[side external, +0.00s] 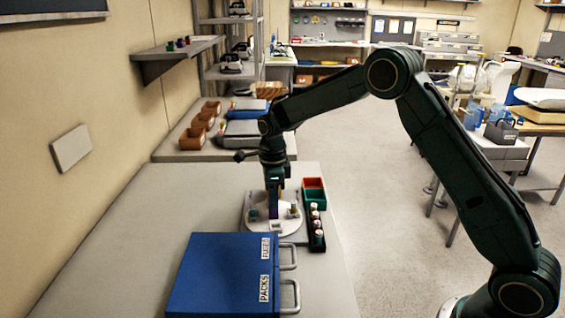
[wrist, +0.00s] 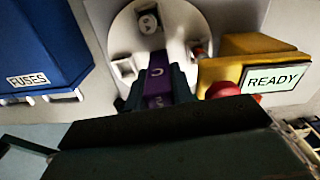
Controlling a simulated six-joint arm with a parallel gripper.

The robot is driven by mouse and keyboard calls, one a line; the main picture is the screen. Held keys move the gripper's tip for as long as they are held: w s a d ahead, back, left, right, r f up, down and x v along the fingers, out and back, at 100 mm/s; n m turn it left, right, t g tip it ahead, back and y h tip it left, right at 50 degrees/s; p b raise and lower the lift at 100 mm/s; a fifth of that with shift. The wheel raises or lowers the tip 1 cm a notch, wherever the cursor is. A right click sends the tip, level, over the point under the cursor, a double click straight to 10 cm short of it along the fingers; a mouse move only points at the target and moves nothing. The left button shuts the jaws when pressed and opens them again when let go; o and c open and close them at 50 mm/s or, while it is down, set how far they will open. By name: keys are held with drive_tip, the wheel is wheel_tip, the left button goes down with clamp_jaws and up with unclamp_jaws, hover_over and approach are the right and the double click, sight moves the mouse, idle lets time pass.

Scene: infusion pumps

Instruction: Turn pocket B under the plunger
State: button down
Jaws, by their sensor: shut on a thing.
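A white round turntable (side external: 258,225) lies on the bench; in the wrist view its disc (wrist: 188,18) carries square pockets. My gripper (side external: 274,212) points down over the disc. In the wrist view my gripper (wrist: 158,90) is shut on a purple upright piece (wrist: 157,72) with a white letter that looks like C. I cannot tell which pocket is B or make out the plunger clearly.
A yellow housing (wrist: 235,70) with a READY sign (wrist: 272,80) and a red knob (wrist: 222,89) stands close on the right. A blue cabinet (side external: 215,275) with FUSES and PACKS drawers stands in front. A black rack (side external: 317,240) and a green bin (side external: 314,196) lie right.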

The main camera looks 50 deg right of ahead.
drive_tip(key=shift+r+m, duration=0.1)
drive_tip(key=shift+m, duration=0.5)
drive_tip(key=c, duration=1.2)
unclamp_jaws()
wheel_tip(320, 180, up, 14)
